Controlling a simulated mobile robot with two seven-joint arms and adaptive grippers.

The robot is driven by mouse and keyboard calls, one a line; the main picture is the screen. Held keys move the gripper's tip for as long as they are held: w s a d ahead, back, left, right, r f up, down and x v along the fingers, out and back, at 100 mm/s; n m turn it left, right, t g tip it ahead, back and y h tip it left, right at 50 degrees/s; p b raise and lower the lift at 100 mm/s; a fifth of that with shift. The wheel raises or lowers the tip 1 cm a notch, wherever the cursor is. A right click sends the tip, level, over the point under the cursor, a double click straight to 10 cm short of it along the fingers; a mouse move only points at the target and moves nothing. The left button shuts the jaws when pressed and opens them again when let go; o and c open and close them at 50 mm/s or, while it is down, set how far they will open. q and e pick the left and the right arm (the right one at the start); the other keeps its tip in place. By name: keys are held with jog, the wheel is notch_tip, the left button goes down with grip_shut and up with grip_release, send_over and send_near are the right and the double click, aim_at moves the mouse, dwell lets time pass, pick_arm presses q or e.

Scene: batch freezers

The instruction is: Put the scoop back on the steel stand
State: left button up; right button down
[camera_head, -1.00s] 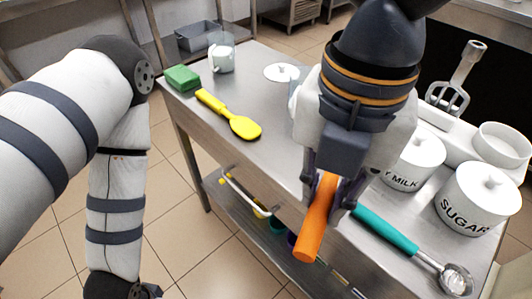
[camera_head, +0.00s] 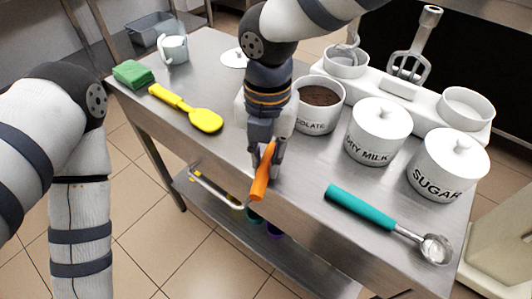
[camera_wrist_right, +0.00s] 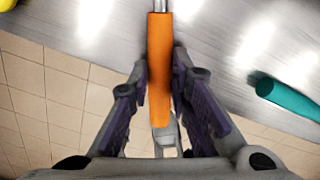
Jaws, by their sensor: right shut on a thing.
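My right gripper (camera_head: 266,150) is shut on the orange handle (camera_head: 263,172) of a utensil, above the front edge of the steel table (camera_head: 300,185). In the right wrist view the orange handle (camera_wrist_right: 160,70) lies between the fingers, and a steel shaft (camera_wrist_right: 160,5) leaves its far end. The utensil's head is hidden. A scoop with a teal handle (camera_head: 360,207) and a steel bowl lies on the table to the right; its handle also shows in the right wrist view (camera_wrist_right: 288,97). No separate steel stand is clearly identifiable. My left gripper is out of view.
An open chocolate jar (camera_head: 318,118), a milk jar (camera_head: 378,135) and a sugar jar (camera_head: 446,170) stand right of my gripper.

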aim_at(267, 161)
jog(key=shift+f, duration=0.15)
jog(key=c, duration=1.5)
grip_release()
notch_tip(267, 161, up, 12)
jog(key=shift+d+r, duration=0.1)
jog(key=shift+r, duration=0.15)
